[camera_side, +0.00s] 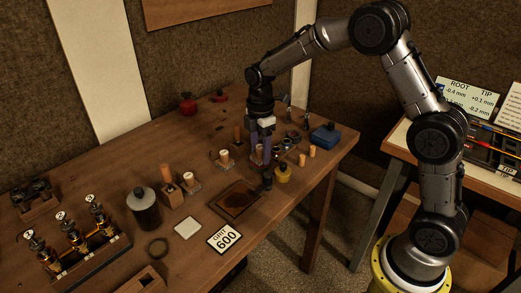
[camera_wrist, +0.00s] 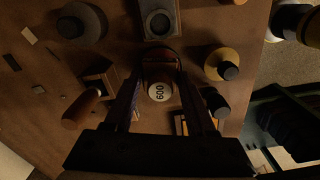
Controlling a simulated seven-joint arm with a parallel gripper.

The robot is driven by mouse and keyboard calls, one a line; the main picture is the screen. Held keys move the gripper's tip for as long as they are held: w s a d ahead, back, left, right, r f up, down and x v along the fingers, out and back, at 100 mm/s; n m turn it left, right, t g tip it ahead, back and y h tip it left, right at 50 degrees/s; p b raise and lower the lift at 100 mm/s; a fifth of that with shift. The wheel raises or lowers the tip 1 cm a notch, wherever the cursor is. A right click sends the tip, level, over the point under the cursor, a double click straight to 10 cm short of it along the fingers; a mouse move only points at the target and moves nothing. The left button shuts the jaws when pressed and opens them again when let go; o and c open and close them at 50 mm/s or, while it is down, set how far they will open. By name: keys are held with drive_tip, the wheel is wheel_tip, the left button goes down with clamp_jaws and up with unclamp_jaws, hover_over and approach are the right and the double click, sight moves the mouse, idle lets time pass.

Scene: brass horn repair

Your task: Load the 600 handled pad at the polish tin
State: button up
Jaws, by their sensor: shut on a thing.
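The 600 handled pad (camera_wrist: 158,92) has a pale round cap marked 600 and sits between my fingers in the wrist view. My gripper (camera_side: 260,152) points down over the middle of the bench, shut on this pad. In the side view the fingers mostly hide the pad, and I cannot tell whether its underside is clear of the bench. A yellow round tin with a black knob (camera_side: 283,174) stands just right of and in front of my gripper; I cannot tell whether it is the polish tin. A dark brown square tray (camera_side: 218,208) lies in front of my gripper.
Other pale-capped handled pieces (camera_side: 224,156) stand left of my gripper. A card reading GRIT 600 (camera_side: 225,239) and a pale square (camera_side: 187,228) lie near the front. A dark canister (camera_side: 143,212) stands left. A blue box (camera_side: 325,135) and several small cylinders crowd the right.

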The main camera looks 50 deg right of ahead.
sight(260, 146)
drive_tip(key=shift+f, duration=0.55)
idle(1.2)
drive_tip(key=shift+r, duration=3.6)
